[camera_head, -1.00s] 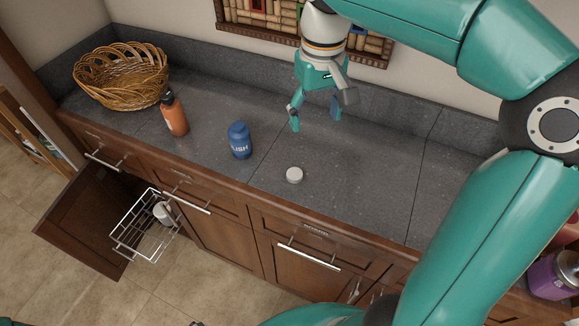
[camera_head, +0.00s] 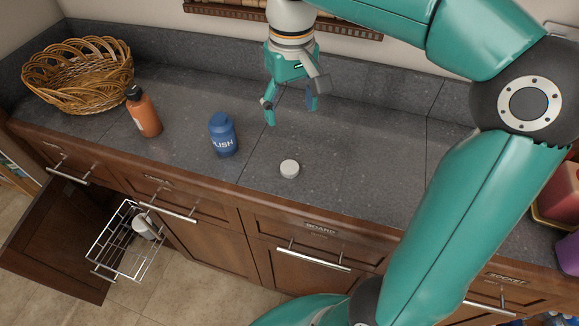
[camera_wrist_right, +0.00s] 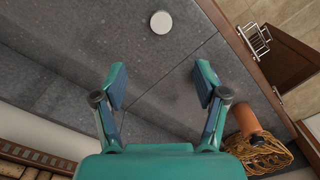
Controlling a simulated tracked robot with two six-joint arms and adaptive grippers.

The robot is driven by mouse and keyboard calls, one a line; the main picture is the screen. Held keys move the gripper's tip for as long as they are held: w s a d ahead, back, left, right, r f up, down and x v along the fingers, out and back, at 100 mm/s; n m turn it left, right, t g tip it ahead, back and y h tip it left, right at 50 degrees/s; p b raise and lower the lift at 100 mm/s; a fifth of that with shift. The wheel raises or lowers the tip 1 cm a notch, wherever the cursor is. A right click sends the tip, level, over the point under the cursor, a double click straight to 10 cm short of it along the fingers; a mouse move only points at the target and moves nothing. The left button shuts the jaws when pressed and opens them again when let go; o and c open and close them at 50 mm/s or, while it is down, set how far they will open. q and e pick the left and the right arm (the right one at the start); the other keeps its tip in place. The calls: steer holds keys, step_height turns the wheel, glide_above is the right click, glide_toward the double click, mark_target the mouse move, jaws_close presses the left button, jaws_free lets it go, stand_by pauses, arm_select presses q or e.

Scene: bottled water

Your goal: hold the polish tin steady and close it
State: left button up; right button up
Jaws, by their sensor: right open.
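The polish tin (camera_head: 223,137), a blue bottle-shaped container with white lettering ending in "LISH", stands upright on the grey counter. A small round whitish lid-like disc (camera_head: 289,169) lies on the counter to its right, apart from it. The disc also shows at the top of the right wrist view (camera_wrist_right: 161,22). My right gripper (camera_head: 291,112) is open and empty above the counter, behind the disc and to the right of the tin. Its spread fingers also show in the wrist view (camera_wrist_right: 160,80). I cannot make out the tin in the wrist view. My left gripper is not in view.
An orange bottle (camera_head: 143,114) and a wicker basket (camera_head: 78,85) stand left of the tin. A wire rack (camera_head: 128,245) sticks out from an open cabinet below. A red container (camera_head: 560,195) is at the right edge. The counter right of the disc is clear.

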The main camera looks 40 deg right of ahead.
glide_above(288, 165)
steer(key=f, duration=0.7)
steer(key=f+b, duration=0.1)
steer(key=f, duration=0.3)
steer(key=shift+s+d, duration=0.1)
steer(key=shift+s, duration=0.25)
steer(key=shift+f, duration=0.3)
steer(key=shift+w+f+p, duration=0.15)
steer(key=shift+f, duration=1.15)
steer(key=shift+w+f+p, duration=0.15)
steer(key=shift+f, duration=1.15)
steer(key=c, duration=0.8)
